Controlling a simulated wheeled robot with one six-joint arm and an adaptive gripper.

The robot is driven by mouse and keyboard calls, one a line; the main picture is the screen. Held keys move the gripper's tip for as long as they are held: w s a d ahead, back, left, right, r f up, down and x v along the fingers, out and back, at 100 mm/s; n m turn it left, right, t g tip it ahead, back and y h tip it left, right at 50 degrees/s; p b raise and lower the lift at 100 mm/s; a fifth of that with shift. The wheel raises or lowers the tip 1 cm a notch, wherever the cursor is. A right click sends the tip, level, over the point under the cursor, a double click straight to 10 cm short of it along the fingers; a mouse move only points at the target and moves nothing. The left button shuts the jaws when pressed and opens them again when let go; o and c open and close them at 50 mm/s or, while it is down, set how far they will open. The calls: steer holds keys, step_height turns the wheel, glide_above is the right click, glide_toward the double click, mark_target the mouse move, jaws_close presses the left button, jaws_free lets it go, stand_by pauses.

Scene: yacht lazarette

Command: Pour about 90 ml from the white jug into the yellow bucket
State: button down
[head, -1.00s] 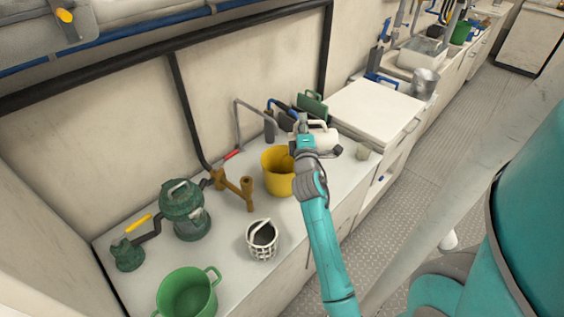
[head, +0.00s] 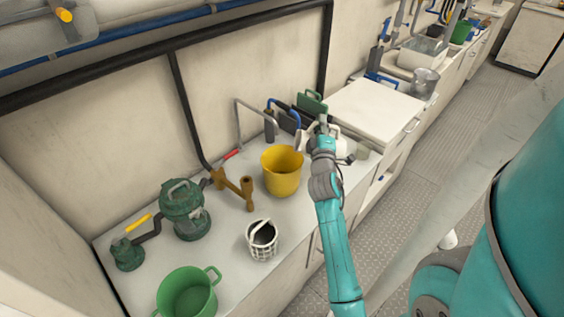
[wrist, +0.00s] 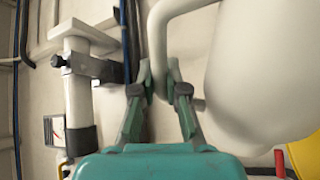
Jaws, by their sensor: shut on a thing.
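The white jug (wrist: 265,75) fills the right of the wrist view, with its handle (wrist: 158,45) between the fingers of my gripper (wrist: 160,85). My gripper is shut on that handle. In the head view my gripper (head: 323,128) and wrist hide much of the jug; a pale part of it (head: 303,142) shows just left of the wrist. Its tilt and contents cannot be told. The yellow bucket (head: 281,172) stands upright on the counter, left of and nearer than the jug. A yellow edge of it (wrist: 304,155) shows in the wrist view.
A small beige cup (head: 363,151) and a white raised lid (head: 375,110) are to the right.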

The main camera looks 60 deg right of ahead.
mark_target(333, 128)
steer(key=shift+s+d+r+m, duration=0.15)
steer(key=shift+s+m, duration=0.1)
steer(key=shift+m, duration=0.25)
stand_by(1.5)
